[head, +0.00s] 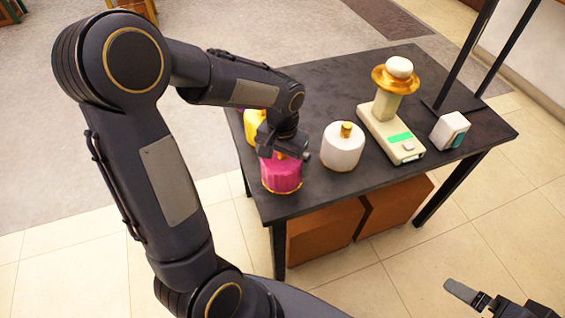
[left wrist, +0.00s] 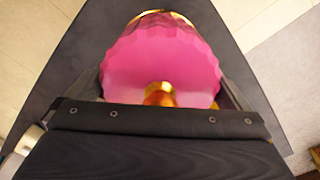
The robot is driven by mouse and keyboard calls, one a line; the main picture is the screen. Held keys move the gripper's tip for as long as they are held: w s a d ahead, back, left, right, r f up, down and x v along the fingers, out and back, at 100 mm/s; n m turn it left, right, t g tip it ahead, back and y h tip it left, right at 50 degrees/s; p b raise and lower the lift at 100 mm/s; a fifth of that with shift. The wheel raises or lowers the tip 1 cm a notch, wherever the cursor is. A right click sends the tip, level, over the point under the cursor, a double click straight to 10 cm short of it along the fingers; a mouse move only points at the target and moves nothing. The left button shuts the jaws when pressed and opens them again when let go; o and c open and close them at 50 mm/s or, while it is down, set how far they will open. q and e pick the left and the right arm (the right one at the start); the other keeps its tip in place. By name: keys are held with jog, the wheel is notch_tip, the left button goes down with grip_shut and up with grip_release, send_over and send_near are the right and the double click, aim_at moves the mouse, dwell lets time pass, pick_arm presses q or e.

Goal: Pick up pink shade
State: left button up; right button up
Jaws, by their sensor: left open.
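The pink shade (head: 282,176) stands near the front left corner of the dark table, with a gold rim at its base. My left gripper (head: 286,151) is right over it and hides its top. In the left wrist view the pink shade (left wrist: 160,65) fills the space between the open fingers, with its gold knob toward the palm. One finger shows on each side of it; I cannot tell whether they touch it. My right gripper (head: 499,303) is partly in view at the bottom right, away from the table; its opening is unclear.
A yellow shade (head: 254,124) stands close behind the pink one, partly hidden by my arm. A white shade (head: 342,148) stands to its right. Farther right are a scale-like device (head: 390,130) with a gold-and-white piece on top, and a small white box (head: 450,131). Brown boxes (head: 322,235) are under the table (head: 330,84).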

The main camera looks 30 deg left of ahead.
pick_arm(q)
jog(key=c, duration=0.7)
